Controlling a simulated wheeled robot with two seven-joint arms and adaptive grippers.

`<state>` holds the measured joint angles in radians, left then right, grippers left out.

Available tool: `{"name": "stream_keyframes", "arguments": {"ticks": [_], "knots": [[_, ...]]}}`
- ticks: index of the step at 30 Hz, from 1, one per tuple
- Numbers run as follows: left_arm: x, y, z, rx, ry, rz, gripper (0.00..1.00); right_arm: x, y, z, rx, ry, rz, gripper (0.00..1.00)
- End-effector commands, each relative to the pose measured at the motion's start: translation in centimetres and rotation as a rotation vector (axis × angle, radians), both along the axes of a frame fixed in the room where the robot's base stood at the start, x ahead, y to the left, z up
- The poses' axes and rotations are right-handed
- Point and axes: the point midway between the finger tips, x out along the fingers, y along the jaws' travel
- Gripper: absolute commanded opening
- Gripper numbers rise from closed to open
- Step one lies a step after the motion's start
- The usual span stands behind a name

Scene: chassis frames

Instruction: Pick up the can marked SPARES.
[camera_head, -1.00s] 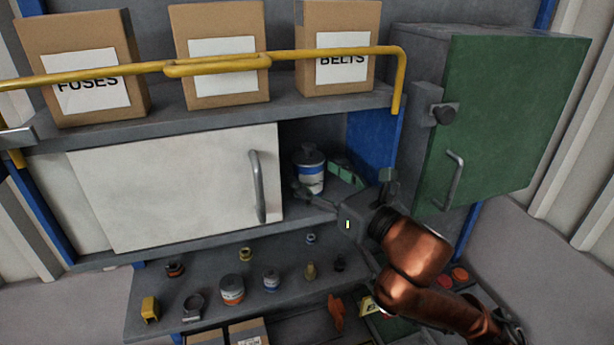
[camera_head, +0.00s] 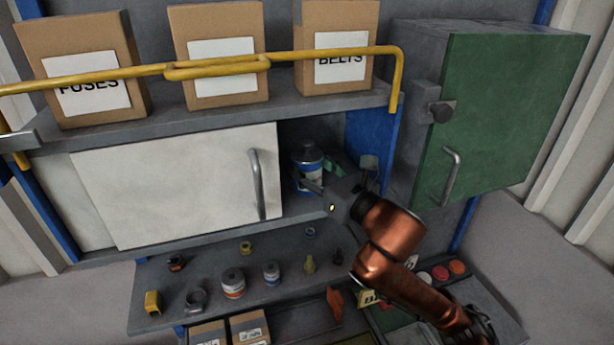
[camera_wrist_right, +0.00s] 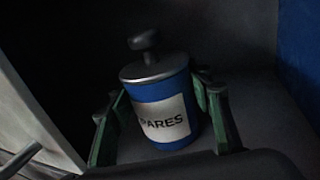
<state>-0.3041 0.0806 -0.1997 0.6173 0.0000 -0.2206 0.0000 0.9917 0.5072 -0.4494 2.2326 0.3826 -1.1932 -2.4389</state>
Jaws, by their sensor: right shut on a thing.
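The can marked SPARES (camera_wrist_right: 162,122) is blue with a white label, a grey lid and a dark knob. It stands in the open right part of the cupboard, tilted in the right wrist view; in the head view it is partly hidden (camera_head: 307,155) behind my gripper. Part of the label's word is cut off by the can's curve, and "PARES" reads clearly. My right gripper (camera_head: 318,180) reaches into the opening, with its green fingers on either side of the can, shut on it. In the wrist view the gripper (camera_wrist_right: 162,98) straddles the can. My left gripper is not in view.
A white sliding door (camera_head: 180,190) bounds the opening on the left, and a blue side panel (camera_head: 372,140) on the right. A green cabinet door (camera_head: 505,115) stands further right. Below is a shelf with several small cans and parts. A yellow rail (camera_head: 330,53) runs above.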

Motion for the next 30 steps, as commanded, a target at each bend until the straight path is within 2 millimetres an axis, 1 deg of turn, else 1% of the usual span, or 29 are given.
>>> {"name": "stream_keyframes", "arguments": {"ticks": [1,2,15,17,26,30], "knots": [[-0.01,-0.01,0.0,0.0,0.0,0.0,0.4,-0.03,0.03,0.01,0.0,0.0,0.001,0.38],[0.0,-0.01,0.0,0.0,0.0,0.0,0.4,-0.03,0.03,0.01,0.0,0.0,0.001,0.35],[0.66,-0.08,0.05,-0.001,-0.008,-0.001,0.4,-0.01,-0.01,0.0,0.0,0.0,0.0,0.05],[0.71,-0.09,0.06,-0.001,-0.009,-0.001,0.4,-0.08,-0.03,0.22,0.002,-0.005,0.0,0.02],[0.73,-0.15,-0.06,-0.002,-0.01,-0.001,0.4,-0.11,-0.03,0.28,0.001,-0.005,0.0,0.02],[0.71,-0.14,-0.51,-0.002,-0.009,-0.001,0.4,-0.31,-0.12,0.68,-0.001,-0.008,-0.001,0.02]]}}
